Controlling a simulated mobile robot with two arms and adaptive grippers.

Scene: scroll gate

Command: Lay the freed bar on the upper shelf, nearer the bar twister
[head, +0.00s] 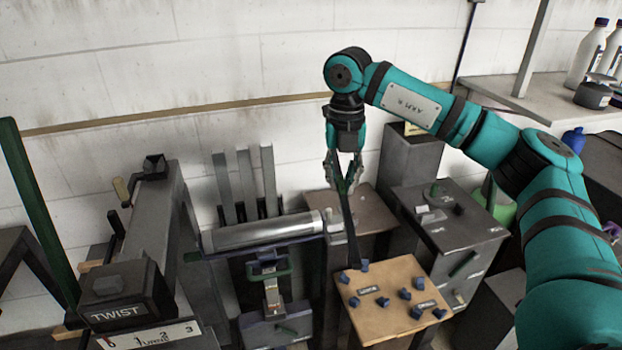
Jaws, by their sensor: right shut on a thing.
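My right gripper (343,188) points down in the middle of the head view and is shut on a thin dark bar (351,236). The bar hangs nearly upright below the fingers. Its lower end is close to the back edge of a tan board (391,325) with blue knobs; I cannot tell whether it touches. The bar twister (118,312), marked TWIST, stands at the lower left, well left of the bar. A brown top (372,215) lies behind the bar. I cannot tell which surface is the upper shelf. My left gripper is out of view.
A grey roller (262,232) lies between the twister and the bar, with upright grey slats (246,180) behind it. A dark box (452,232) stands right of the bar. A bench with bottles (585,55) is at the upper right. The white wall is behind.

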